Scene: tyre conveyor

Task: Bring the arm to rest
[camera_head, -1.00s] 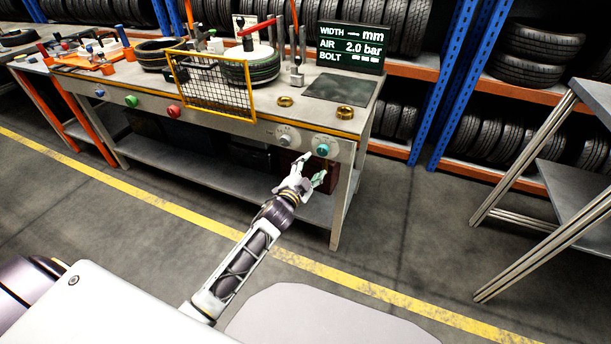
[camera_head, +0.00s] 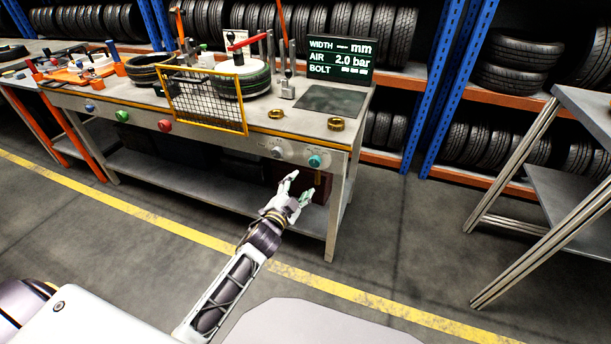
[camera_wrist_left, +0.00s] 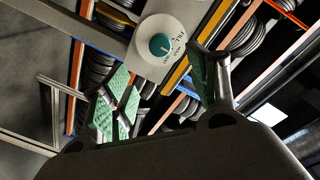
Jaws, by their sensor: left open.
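My left gripper (camera_head: 302,184) is open and empty in front of the workbench (camera_head: 240,128), below its front panel. The teal knob (camera_head: 315,161) on that panel is just above the fingers and apart from them in the head view. In the left wrist view, the green-padded fingers (camera_wrist_left: 160,88) are spread apart with nothing between them, and the teal knob (camera_wrist_left: 161,45) on its pale round plate shows beyond them. My left arm reaches out from the lower left. My right gripper is not in view.
A grey metal table (camera_head: 560,160) stands at the right. Open floor (camera_head: 400,240) lies between them.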

